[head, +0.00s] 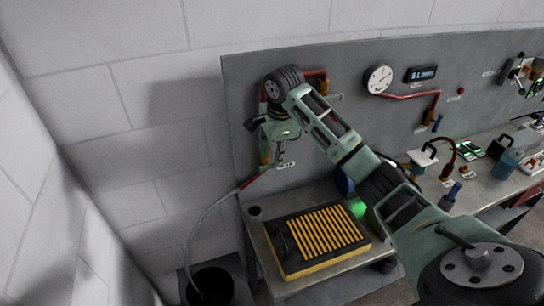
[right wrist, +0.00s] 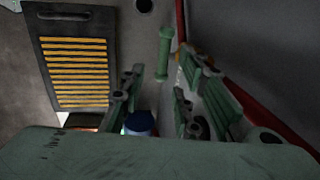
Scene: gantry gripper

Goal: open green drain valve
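A green bar-like handle (right wrist: 165,52), which looks like the drain valve's, shows in the right wrist view beside a red pipe (right wrist: 181,22). My right gripper (head: 275,148) is in front of the grey panel at its left end, in the head view. In the right wrist view the green fingers of my right gripper (right wrist: 168,85) are spread apart with nothing between them. The handle lies just beyond the fingertips, roughly in line with the gap; I cannot tell whether they touch. In the head view the gripper and arm hide most of the valve. My left gripper is not in view.
A black case with yellow slats (head: 318,240) lies on the bench below. A grey hose (head: 205,222) runs down to a dark bucket (head: 212,286). A gauge (head: 379,79) and a display (head: 421,73) are on the panel (head: 245,85). Bottles and tools crowd the right bench.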

